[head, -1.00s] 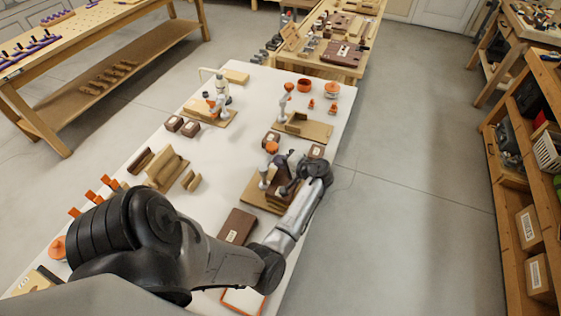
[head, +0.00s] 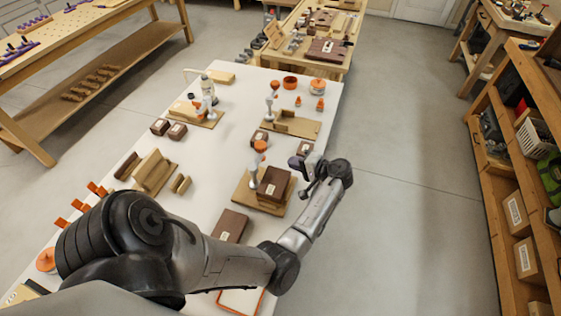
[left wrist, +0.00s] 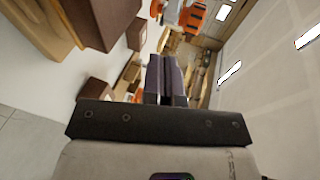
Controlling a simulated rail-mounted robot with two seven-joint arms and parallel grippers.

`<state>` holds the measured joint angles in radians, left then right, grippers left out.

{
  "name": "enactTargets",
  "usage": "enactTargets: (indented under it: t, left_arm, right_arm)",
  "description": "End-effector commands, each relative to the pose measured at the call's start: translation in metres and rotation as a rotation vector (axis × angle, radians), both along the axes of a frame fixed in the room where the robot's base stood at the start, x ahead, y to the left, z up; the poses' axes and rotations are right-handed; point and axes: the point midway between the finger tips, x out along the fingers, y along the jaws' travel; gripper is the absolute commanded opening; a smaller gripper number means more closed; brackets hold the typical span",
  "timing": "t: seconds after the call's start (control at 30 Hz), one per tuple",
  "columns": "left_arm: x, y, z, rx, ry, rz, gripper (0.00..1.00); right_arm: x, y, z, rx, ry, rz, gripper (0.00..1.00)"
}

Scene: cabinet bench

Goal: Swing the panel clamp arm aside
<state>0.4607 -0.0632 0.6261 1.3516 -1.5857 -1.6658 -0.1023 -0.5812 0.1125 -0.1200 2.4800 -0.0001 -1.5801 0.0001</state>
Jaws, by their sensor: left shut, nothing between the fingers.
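The nearest clamp (head: 254,170) has an orange top and a pale metal body. It stands at the left side of a brown block (head: 273,184) on a wooden base board (head: 244,198). A second clamp (head: 270,102) stands on a farther board, and a third clamp (head: 207,90) on the board at the back left. I cannot tell by label which is the panel clamp. My left gripper (head: 296,162) is shut and empty, just beyond the brown block and right of the nearest clamp. Its closed dark fingers show in the left wrist view (left wrist: 166,78). My right gripper is not seen.
The white table (head: 205,160) also holds small brown blocks (head: 168,129), a wooden stand (head: 153,172), a dark flat box (head: 229,225) and orange pieces (head: 290,83). Open floor lies right of the table, with a wooden shelf (head: 505,185) beyond it.

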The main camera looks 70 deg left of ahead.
Motion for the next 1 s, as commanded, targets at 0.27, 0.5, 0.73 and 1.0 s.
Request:
enactTargets:
  t: [0.27, 0.5, 0.73, 1.0]
  left_arm:
    - [0.027, -0.023, 0.011, -0.001, -0.001, -0.001, 0.0]
    - [0.034, -0.029, 0.014, 0.001, 0.001, 0.0, 0.0]
    - [0.034, -0.029, 0.014, 0.0, 0.0, 0.0, 0.0]
    - [0.034, -0.029, 0.014, 0.0, 0.0, 0.0, 0.0]
  right_arm:
    - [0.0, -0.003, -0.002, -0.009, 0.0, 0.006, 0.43]
    - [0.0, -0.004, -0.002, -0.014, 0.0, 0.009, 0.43]
    - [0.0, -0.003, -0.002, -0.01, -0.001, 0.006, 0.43]
    - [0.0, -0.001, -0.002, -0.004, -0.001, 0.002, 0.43]
